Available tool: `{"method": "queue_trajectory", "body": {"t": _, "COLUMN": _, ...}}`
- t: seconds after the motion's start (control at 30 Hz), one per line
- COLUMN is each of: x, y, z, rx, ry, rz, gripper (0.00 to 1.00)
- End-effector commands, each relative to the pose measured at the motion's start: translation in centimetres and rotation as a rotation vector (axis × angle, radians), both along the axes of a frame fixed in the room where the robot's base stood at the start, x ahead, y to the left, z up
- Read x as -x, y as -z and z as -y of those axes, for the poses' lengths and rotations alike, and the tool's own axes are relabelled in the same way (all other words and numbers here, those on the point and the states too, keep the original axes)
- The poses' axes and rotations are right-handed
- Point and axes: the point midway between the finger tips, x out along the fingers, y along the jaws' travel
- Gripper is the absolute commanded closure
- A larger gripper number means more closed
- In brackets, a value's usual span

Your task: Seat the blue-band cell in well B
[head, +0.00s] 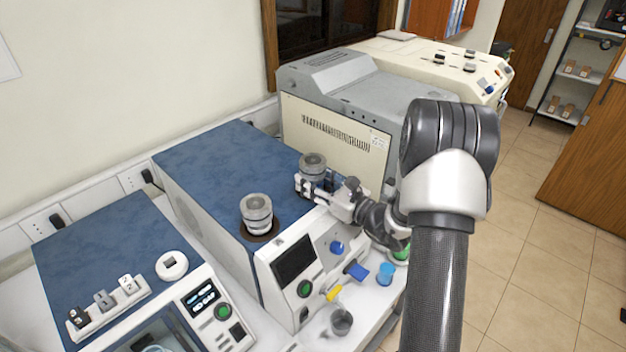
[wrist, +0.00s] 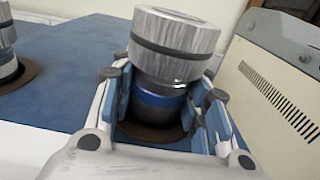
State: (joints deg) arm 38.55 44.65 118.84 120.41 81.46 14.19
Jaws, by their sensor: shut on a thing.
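The blue-band cell (head: 313,163) is a grey metal cylinder with a ribbed cap. In the wrist view its blue band (wrist: 160,98) shows between my fingers. My gripper (head: 318,187) is shut on it, with a blue-padded finger on either side in the wrist view (wrist: 163,105). The cell's dark lower end is over or in a brown-rimmed well (wrist: 150,133) in the tester's blue top; I cannot tell how deep it sits. A second, similar metal cell (head: 257,212) stands upright in the other brown-rimmed well (head: 263,236), to the left.
The tester's front has a dark screen (head: 294,262), knobs and a yellow lever (head: 332,291). A beige-and-grey machine (head: 335,135) stands close behind the gripper. The blue top's rear is clear.

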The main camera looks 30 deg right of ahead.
Motion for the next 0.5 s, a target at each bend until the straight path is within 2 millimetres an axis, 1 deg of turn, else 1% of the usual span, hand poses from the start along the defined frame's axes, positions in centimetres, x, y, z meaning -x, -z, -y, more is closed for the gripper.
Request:
{"method": "queue_trajectory", "body": {"t": 0.07, "x": -0.03, "y": 0.45, "z": 0.03, "rx": 0.001, "ry": 0.000, "rz": 0.004, "gripper": 0.92}}
{"method": "queue_trajectory", "body": {"t": 0.1, "x": -0.03, "y": 0.38, "z": 0.02, "rx": 0.001, "ry": 0.000, "rz": 0.004, "gripper": 0.57}}
{"method": "queue_trajectory", "body": {"t": 0.43, "x": -0.03, "y": 0.25, "z": 0.01, "rx": 0.000, "ry": 0.000, "rz": 0.003, "gripper": 0.35}}
{"method": "queue_trajectory", "body": {"t": 0.5, "x": -0.02, "y": 0.25, "z": 0.00, "rx": 0.000, "ry": -0.001, "rz": 0.003, "gripper": 0.35}}
